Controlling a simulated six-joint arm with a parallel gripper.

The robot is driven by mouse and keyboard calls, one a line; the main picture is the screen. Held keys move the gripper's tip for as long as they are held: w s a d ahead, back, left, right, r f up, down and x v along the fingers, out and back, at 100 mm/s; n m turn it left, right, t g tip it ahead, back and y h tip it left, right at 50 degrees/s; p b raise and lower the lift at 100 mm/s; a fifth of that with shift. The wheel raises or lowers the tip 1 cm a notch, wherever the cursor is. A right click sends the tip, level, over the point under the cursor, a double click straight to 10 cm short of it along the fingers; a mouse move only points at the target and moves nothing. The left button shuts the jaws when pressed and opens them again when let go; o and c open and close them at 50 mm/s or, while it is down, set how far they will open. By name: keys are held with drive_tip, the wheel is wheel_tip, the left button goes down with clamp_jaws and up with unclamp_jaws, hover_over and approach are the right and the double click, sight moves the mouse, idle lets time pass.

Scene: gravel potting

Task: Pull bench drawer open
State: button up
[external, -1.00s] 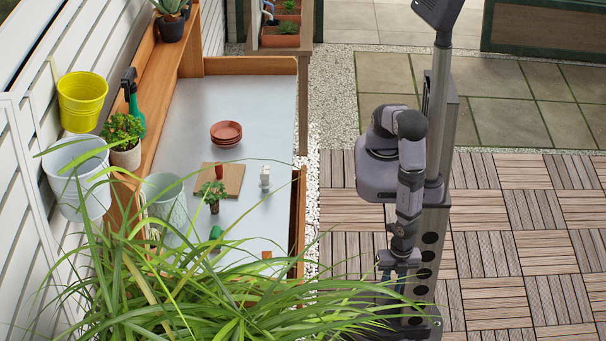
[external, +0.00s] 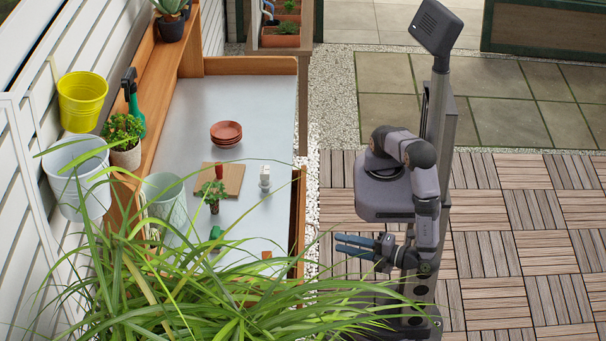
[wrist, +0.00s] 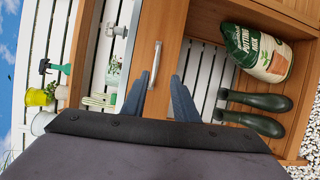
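The bench drawer's wooden front (wrist: 169,45) faces me in the wrist view, with a pale bar handle (wrist: 155,64) on it. The drawer looks closed, its front in line with the bench. My gripper (wrist: 159,98) is open and empty, its two blue-grey fingers well apart. The handle appears ahead of the fingers and between them in the picture, without visible contact. In the external view, my gripper (external: 340,246) points left toward the bench's front side, with a gap to it. The drawer handle is hidden there.
The bench top (external: 255,110) holds terracotta saucers (external: 226,132), a wooden board (external: 230,178) and a small plant (external: 212,192). Below the bench are a potting mix bag (wrist: 258,52) and green boots (wrist: 250,110). Long grass leaves (external: 200,300) cover the near bench end.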

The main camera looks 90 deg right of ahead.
drive_tip(key=shift+d+r+m, duration=0.15)
drive_tip(key=shift+r+m, duration=0.2)
drive_tip(key=shift+m, duration=0.15)
drive_tip(key=shift+w, duration=0.1)
drive_tip(key=p+x, duration=0.1)
drive_tip(key=x, duration=0.6)
drive_tip(key=shift+d, duration=0.1)
clamp_jaws()
